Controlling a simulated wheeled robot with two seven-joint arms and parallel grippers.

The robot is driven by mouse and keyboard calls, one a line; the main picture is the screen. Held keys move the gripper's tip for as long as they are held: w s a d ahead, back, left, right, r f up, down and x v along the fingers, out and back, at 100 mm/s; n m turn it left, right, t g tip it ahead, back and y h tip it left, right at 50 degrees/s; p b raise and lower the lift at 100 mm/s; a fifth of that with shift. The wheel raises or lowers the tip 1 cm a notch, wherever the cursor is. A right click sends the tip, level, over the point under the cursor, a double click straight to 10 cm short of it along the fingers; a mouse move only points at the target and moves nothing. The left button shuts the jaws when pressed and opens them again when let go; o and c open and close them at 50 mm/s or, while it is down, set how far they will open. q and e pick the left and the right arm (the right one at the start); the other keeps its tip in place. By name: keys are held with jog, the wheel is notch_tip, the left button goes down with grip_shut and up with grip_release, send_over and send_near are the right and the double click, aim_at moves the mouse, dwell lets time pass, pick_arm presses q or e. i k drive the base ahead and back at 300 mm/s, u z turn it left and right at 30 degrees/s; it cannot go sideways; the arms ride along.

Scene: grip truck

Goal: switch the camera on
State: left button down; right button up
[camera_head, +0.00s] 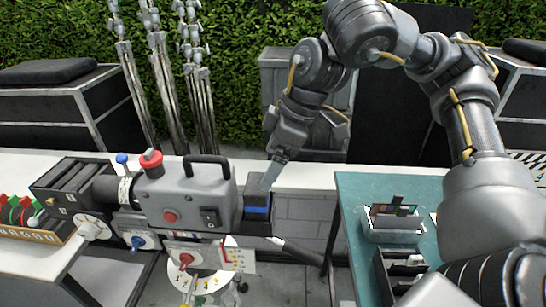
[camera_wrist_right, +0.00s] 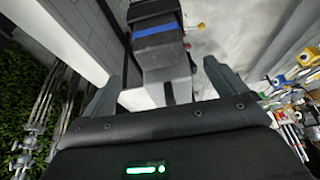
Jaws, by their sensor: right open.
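The grey camera (camera_head: 185,200) stands on its mount at the left of the middle, with a black top handle. A black rocker switch (camera_head: 210,217) and a round red button (camera_head: 170,216) are on its near side; the rocker's position is too small to tell. A dark block with a blue stripe (camera_head: 257,212) is at the camera's right end; it also shows in the wrist view (camera_wrist_right: 157,32). My right gripper (camera_head: 270,178) points down just above this block. In the wrist view the right gripper (camera_wrist_right: 163,85) has its fingers apart, with the block beyond them. My left gripper is out of view.
A teal table (camera_head: 355,205) at the right holds a clear bin (camera_head: 395,222) and a dark tray. A white counter (camera_head: 300,177) runs behind the camera. Light stands (camera_head: 160,70) rise at the back left. A coloured rack (camera_head: 30,218) sits far left.

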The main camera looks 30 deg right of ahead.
aim_at(210, 218)
jog(key=k, duration=1.5)
